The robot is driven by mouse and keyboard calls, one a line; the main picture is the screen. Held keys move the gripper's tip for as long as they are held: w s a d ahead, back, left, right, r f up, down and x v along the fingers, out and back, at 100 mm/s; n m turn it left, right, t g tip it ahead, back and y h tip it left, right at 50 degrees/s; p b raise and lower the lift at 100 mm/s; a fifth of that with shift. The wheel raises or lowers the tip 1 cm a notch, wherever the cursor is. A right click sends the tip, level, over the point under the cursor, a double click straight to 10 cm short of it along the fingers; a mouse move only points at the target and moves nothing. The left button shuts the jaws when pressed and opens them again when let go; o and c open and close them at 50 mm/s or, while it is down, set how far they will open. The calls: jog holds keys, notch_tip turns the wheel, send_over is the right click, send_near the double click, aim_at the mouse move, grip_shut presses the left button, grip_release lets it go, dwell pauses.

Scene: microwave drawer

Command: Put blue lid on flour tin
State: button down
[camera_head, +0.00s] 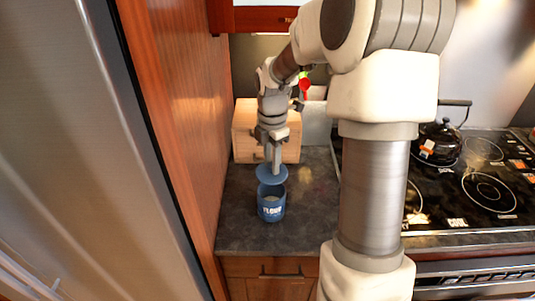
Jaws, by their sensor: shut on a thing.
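The blue flour tin (271,208) stands upright on the dark countertop, with its white "FLOUR" label facing the camera. Its top looks open, and a pale inside shows. The blue lid (271,174) is a round disc just above and behind the tin's rim in the picture. My gripper (274,160) points down and is shut on the lid from above. The lid looks apart from the near rim; whether it touches the far rim I cannot tell.
A wooden box (244,130), likely a bread box, stands behind my gripper on the counter (242,220). A black kettle (440,143) sits on the stove (480,190) at right. A wooden side panel (185,110) bounds the counter at left. Counter in front of the tin is clear.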

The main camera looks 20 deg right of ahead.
aim_at(271, 177)
dwell(0.6)
jog(key=shift+f+b, duration=1.45)
jog(key=shift+f, duration=1.45)
jog(key=shift+f+p, duration=0.3)
jog(key=shift+f, duration=0.2)
dwell(0.3)
jog(key=shift+c, duration=0.4)
grip_release()
dwell(0.3)
